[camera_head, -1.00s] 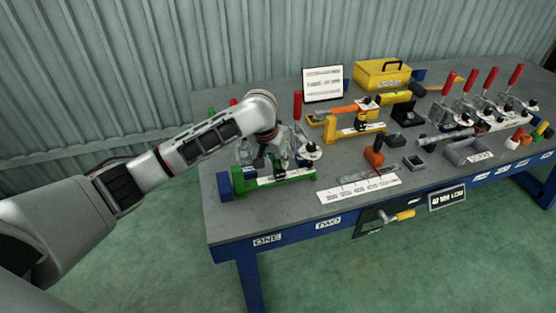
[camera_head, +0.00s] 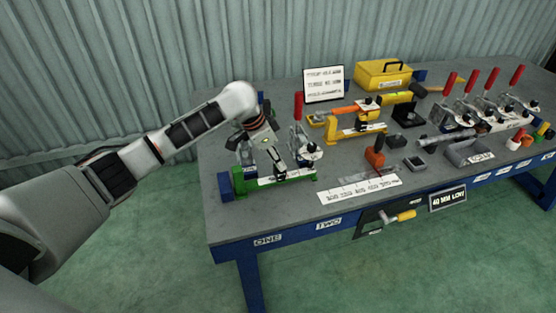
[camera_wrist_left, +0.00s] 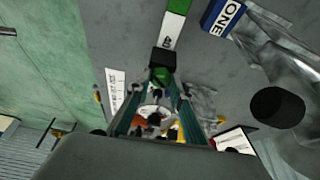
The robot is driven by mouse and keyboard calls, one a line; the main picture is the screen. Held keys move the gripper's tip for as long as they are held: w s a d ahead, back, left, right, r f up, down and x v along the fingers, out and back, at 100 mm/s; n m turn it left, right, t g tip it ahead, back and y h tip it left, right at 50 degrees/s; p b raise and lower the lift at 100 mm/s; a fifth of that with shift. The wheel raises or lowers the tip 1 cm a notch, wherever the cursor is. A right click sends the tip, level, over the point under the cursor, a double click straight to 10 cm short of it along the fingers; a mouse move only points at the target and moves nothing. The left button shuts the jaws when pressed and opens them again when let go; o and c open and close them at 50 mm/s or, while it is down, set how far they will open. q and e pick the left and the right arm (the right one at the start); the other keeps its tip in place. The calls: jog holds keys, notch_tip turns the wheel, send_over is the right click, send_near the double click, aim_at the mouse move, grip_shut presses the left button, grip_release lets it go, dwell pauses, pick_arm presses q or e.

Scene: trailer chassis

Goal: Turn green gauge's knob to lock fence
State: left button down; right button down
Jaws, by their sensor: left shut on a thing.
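The green gauge (camera_head: 285,176) lies at the near left corner of the bench, with a white scale strip along it. My left gripper (camera_head: 279,168) reaches down onto it at a tilt and is shut on its knob. The fingers largely hide the knob. In the left wrist view the fingers (camera_wrist_left: 161,78) close on a small piece by the black block of the gauge's fence (camera_wrist_left: 163,60). The gauge's green bar (camera_wrist_left: 178,8) runs away from there. My right gripper is not in view.
A red-handled clamp (camera_head: 297,113) stands just right of my left gripper. A yellow gauge (camera_head: 345,130) lies behind it, and a white ruler strip (camera_head: 360,189) to the right.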

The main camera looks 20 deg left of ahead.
pick_arm(q)
jog(key=m, duration=0.2)
jog(key=m+g, duration=0.1)
jog(key=m, duration=0.1)
jog(key=shift+w+r+m+g+h, duration=0.1)
jog(key=shift+w+m+g+h, duration=0.1)
jog(key=shift+m+g+h, duration=0.15)
jog(key=m+g, duration=0.2)
jog(key=m, duration=0.2)
jog(key=shift+w+m, duration=0.1)
jog(key=shift+m, duration=0.25)
jog(key=c, duration=1.8)
grip_release()
jog(key=v, duration=1.2)
jog(key=shift+a, duration=0.1)
